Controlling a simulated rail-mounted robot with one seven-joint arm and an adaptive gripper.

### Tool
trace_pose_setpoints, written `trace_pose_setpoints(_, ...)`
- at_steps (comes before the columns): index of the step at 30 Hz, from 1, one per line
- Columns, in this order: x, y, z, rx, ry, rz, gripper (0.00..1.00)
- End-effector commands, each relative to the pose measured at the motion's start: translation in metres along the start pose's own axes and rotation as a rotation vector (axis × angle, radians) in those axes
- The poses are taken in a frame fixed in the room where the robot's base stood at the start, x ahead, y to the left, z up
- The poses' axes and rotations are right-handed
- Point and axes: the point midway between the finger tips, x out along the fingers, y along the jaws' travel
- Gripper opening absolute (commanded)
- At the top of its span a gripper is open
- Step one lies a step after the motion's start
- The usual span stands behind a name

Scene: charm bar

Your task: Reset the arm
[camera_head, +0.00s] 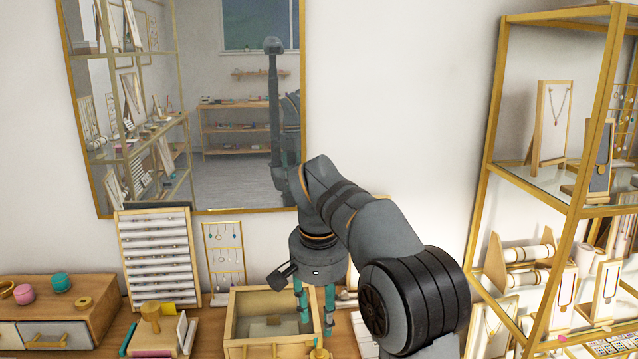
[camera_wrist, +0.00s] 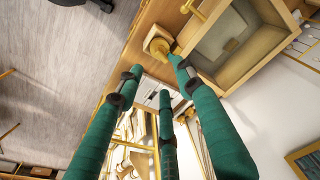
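My gripper (camera_head: 315,306) hangs from the end of my dark grey arm, with its teal fingers pointing down over the right side of an open wooden box (camera_head: 235,318) on the counter. In the wrist view my gripper (camera_wrist: 158,78) shows three teal fingers with dark joints. Their tips are spread apart, with nothing held between them. The wooden box also shows in the wrist view (camera_wrist: 262,78), beside the right finger. I cannot tell whether any finger touches the box.
A white ring display (camera_head: 158,255) and an earring stand (camera_head: 223,258) stand behind the counter's left part. A small wooden drawer chest (camera_head: 95,310) is at far left. A gold-framed glass shelf (camera_head: 487,190) stands close on the right. A mirror (camera_head: 190,212) hangs behind my arm.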

Motion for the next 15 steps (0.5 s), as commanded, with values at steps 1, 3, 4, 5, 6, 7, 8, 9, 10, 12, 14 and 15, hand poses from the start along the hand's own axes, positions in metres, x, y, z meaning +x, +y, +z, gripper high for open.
trace_pose_setpoints(1,-0.007,-0.001,-0.001,0.0,0.003,-0.002,0.37)
trace_pose_setpoints(3,-0.018,-0.001,-0.001,0.001,0.003,-0.002,0.37)
trace_pose_setpoints(4,-0.022,0.0,-0.001,0.001,0.002,-0.001,0.37)
trace_pose_setpoints(5,-0.026,0.0,-0.001,0.002,0.002,-0.003,0.37)
trace_pose_setpoints(6,-0.026,0.0,0.0,0.001,-0.002,0.0,0.37)
trace_pose_setpoints(7,-0.019,0.001,0.001,0.0,-0.006,0.003,0.37)
trace_pose_setpoints(8,-0.014,0.001,0.001,-0.001,-0.006,0.004,0.37)
trace_pose_setpoints(9,-0.009,0.001,0.002,-0.001,-0.006,0.003,0.37)
trace_pose_setpoints(10,-0.004,0.001,0.001,-0.001,-0.005,0.003,0.37)
trace_pose_setpoints(12,0.007,0.001,0.002,-0.001,-0.006,0.004,0.37)
trace_pose_setpoints(14,0.019,0.001,0.001,-0.001,-0.006,0.003,0.37)
trace_pose_setpoints(15,0.027,0.001,0.002,-0.001,-0.006,0.003,0.37)
